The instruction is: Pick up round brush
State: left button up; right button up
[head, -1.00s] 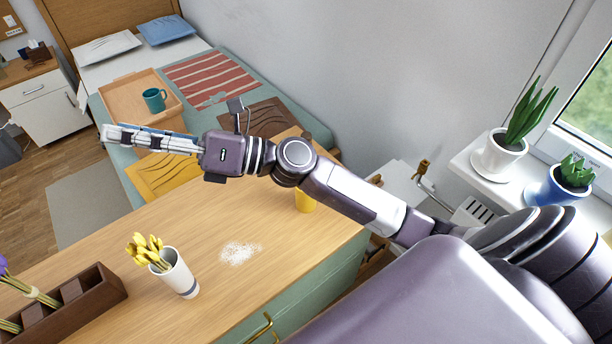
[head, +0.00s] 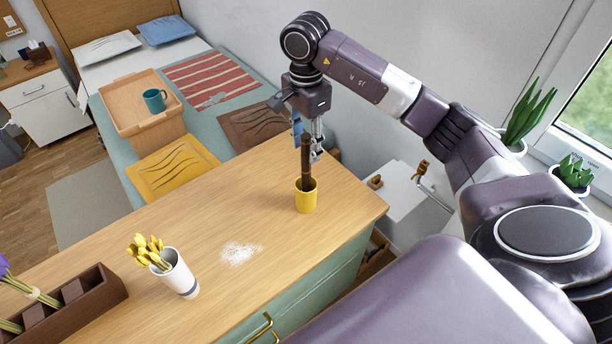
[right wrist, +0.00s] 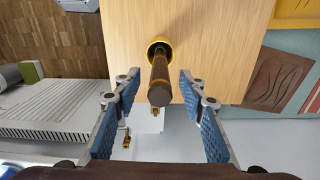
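A dark brown brush handle (head: 306,158) stands upright in a yellow cup (head: 306,196) near the far right end of the wooden table. Its lower end is hidden inside the cup. My right gripper (head: 316,150) points down at the handle's upper part. In the right wrist view the handle (right wrist: 158,80) rises from the cup (right wrist: 160,48) toward the camera, its end between the two blue-padded fingers. The right gripper (right wrist: 160,98) is open there, with a gap on both sides of the handle. My left gripper does not show.
White powder (head: 238,253) lies on the table (head: 230,215). A white cup with yellow tulips (head: 178,272) and a brown box (head: 92,300) stand to the left. A windowsill with plants is at right.

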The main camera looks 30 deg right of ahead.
aim_at(307, 163)
notch_tip(307, 163, down, 5)
jog(key=shift+s+d+f+p, duration=0.1)
jog(key=shift+f+p, duration=0.05)
jog(key=shift+p, duration=1)
jog(key=shift+f, duration=0.55)
grip_shut()
